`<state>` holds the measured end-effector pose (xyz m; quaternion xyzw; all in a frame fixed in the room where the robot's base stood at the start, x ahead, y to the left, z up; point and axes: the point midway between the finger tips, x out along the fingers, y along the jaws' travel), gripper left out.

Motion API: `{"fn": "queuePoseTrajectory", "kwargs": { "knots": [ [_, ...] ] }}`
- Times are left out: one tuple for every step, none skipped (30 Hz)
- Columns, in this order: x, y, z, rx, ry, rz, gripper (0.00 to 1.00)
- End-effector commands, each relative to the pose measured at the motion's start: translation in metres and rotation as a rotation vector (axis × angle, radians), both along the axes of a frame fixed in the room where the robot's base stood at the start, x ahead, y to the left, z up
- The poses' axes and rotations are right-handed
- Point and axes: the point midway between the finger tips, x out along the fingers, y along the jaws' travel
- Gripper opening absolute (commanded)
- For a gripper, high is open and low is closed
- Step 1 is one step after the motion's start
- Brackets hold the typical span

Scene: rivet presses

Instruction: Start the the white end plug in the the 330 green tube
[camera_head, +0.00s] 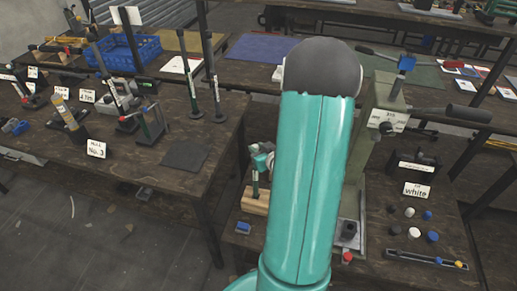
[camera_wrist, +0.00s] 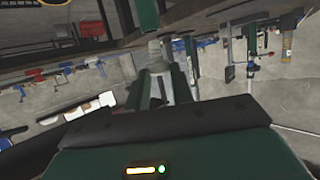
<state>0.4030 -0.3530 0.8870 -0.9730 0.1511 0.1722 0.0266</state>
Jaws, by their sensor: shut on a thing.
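My gripper (camera_wrist: 160,88) is shut on a pale, rounded piece (camera_wrist: 156,52), which looks like the white end plug. A dark green cylinder (camera_wrist: 143,14), probably the green tube, shows just beyond the piece in the wrist view. I cannot tell whether the two touch or are apart. In the head view, a short dark green upright (camera_head: 255,182) stands at a wooden block (camera_head: 255,202), close below a teal and white part of my arm. My teal arm hides much of this bench, and the fingertips do not show there.
A grey lever press (camera_head: 385,120) stands right of my arm. A "white" card (camera_head: 416,190) stands behind several loose plugs, including a white one (camera_head: 414,232). A small blue block (camera_head: 243,228) lies at the bench's front left. The left bench holds hand tools and a blue crate (camera_head: 130,52).

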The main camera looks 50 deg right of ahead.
Motion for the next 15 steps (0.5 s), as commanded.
{"fn": "queuePoseTrajectory", "kwargs": {
  "knots": [
    [0.0002,0.0003,0.0001,0.000,0.000,0.001,0.02],
    [0.0002,0.0002,0.0001,0.000,0.000,0.001,0.02],
    [0.0002,0.0002,0.0001,0.000,0.000,0.000,0.02],
    [0.0001,0.0002,0.0001,0.000,0.000,0.000,0.02],
    [0.0001,0.0002,0.0000,0.000,0.000,0.000,0.02],
    [0.0001,0.0002,-0.0002,0.000,0.000,0.000,0.02],
    [0.0001,0.0002,-0.0005,0.000,0.000,0.000,0.02],
    [0.0002,0.0002,-0.0009,0.000,0.000,0.000,0.02],
    [0.0001,0.0002,-0.0017,0.001,0.000,0.000,0.02],
    [0.0001,0.0002,-0.0023,0.001,0.001,0.000,0.02],
    [0.0001,0.0002,-0.0030,0.001,0.001,0.000,0.02],
    [0.0001,0.0002,-0.0040,0.001,0.001,0.000,0.02],
    [0.0001,0.0002,-0.0047,0.001,0.001,0.000,0.02],
    [0.0001,0.0001,-0.0053,0.002,0.000,-0.001,0.02],
    [0.0001,0.0001,-0.0062,0.002,0.000,-0.001,0.02]
  ]
}}
